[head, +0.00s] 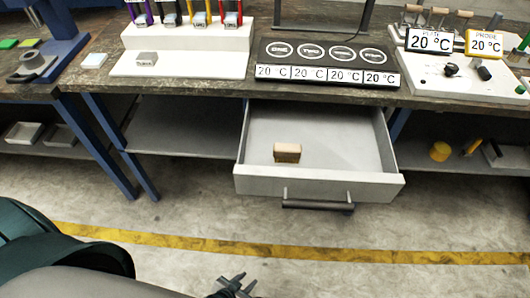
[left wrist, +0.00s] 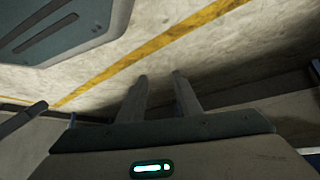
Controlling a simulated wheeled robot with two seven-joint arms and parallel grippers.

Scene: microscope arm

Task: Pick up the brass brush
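A small block-shaped item with a tan wooden top and darker brown underside (head: 287,152), which looks like the brass brush, lies in the open drawer (head: 320,184), left of its middle and near the front wall. Its bristles cannot be made out at this size. My left gripper (head: 243,281) is low at the bottom of the head view, in front of and below the drawer, well apart from the brush. In the left wrist view its two fingers (left wrist: 159,77) stand apart with nothing between them, over the floor. My right gripper is not in view.
The drawer has a dark bar handle (head: 318,206) on its front. The workbench above holds a black panel with temperature displays (head: 325,76), a white rack (head: 185,62) and a control box (head: 465,75). Lower shelves flank the drawer. The floor with a yellow line (head: 290,249) is clear.

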